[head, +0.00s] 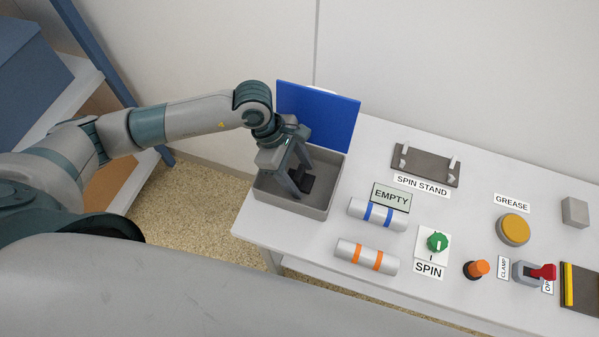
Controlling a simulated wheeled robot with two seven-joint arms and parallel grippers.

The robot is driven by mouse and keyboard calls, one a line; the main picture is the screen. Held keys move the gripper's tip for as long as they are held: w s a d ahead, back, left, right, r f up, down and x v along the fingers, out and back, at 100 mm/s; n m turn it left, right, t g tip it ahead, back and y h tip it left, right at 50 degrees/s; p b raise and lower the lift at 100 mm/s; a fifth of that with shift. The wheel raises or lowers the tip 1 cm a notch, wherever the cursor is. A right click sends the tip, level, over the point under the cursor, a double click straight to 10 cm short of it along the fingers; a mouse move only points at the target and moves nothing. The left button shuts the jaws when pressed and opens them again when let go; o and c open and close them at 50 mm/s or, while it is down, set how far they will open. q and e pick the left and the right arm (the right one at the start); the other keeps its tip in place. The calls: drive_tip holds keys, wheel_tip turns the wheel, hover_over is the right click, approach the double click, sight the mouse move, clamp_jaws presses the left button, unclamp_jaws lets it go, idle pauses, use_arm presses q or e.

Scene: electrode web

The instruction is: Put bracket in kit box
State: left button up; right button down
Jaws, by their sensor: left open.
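The grey kit box (277,202) stands at the left end of the white table. A blue panel, which looks like its raised lid (322,115), stands upright at its back. My left gripper (299,189) points down into the box, with its fingers apart. A small dark piece (307,183), which may be the bracket, shows low in the box beside the fingers. I cannot tell whether it touches them. My right gripper is not in view.
Right of the box lie a roller with blue bands (360,209), a roller with orange bands (348,251), an EMPTY sign (390,196) and a spin stand (428,168). A green knob (437,242), an orange button (477,269), a grease pad (514,229) and a red-handled clamp (543,272) are farther right.

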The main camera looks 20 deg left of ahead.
use_arm(q)
drive_tip(key=shift+r, duration=0.15)
drive_tip(key=shift+a+r, duration=0.2)
drive_tip(key=b+v, duration=0.3)
drive_tip(key=v, duration=0.3)
drive_tip(key=shift+a+r, duration=0.2)
drive_tip(key=shift+r, duration=0.15)
drive_tip(key=shift+b+v, duration=0.5)
drive_tip(key=shift+v, duration=1.75)
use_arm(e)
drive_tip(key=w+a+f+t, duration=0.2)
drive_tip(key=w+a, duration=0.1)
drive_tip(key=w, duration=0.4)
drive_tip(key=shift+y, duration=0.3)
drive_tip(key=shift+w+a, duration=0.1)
